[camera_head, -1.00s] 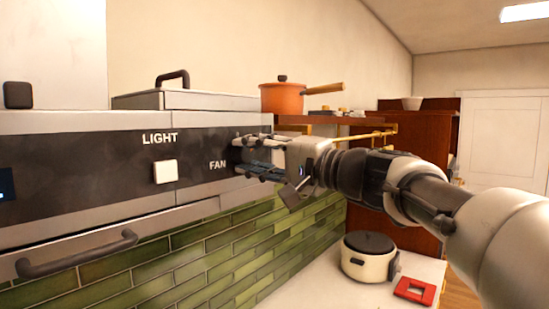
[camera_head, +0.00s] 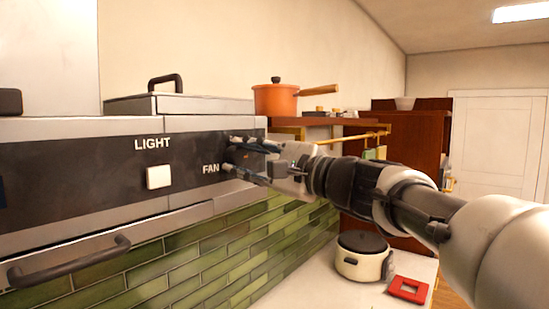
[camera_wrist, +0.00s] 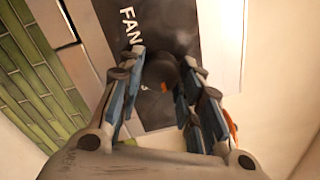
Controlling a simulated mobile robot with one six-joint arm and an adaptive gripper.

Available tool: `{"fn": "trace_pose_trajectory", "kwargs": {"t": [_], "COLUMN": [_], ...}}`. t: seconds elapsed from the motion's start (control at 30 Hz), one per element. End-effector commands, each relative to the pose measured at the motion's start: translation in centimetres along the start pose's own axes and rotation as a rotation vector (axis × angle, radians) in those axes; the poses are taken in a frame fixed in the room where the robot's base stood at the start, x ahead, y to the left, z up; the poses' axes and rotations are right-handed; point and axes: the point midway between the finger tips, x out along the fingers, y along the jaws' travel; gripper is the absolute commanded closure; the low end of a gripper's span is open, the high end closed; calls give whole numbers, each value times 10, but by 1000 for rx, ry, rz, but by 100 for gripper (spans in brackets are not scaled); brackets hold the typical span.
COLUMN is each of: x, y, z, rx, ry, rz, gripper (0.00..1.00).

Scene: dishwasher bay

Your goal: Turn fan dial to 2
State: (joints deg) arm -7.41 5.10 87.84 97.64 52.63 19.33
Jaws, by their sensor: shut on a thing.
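The fan dial (camera_wrist: 160,70) is a dark round knob on the black panel, beside the white FAN label (camera_wrist: 130,24) in the wrist view. A small orange mark shows near its edge; its numbers are not readable. My gripper (camera_wrist: 166,66) is shut on the dial, with one blue-padded finger on each side of it. In the head view my gripper (camera_head: 230,154) reaches the panel from the right, just right of the FAN label (camera_head: 210,169). The fingers largely hide the dial there.
A white light switch (camera_head: 158,177) sits left of the dial under the LIGHT label. A dark handle (camera_head: 70,262) juts out below. An orange pot (camera_head: 276,100) stands on the shelf behind my gripper. A cream cooker (camera_head: 362,257) and red item (camera_head: 409,289) are on the counter.

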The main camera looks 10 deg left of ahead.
Motion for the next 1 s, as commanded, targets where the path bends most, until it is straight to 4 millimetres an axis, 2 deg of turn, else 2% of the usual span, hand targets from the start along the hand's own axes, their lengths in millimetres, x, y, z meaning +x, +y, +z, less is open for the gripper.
{"fn": "trace_pose_trajectory", "kwargs": {"t": [0.47,0.5,0.77,1.0], "x": [0,0,0,0], "y": [0,0,0,0], "z": [0,0,0,0], "rx": [12,12,11,11], "ry": [1,1,1,1], "rz": [-1,-1,0,0], "gripper": [91,65,47,46]}}
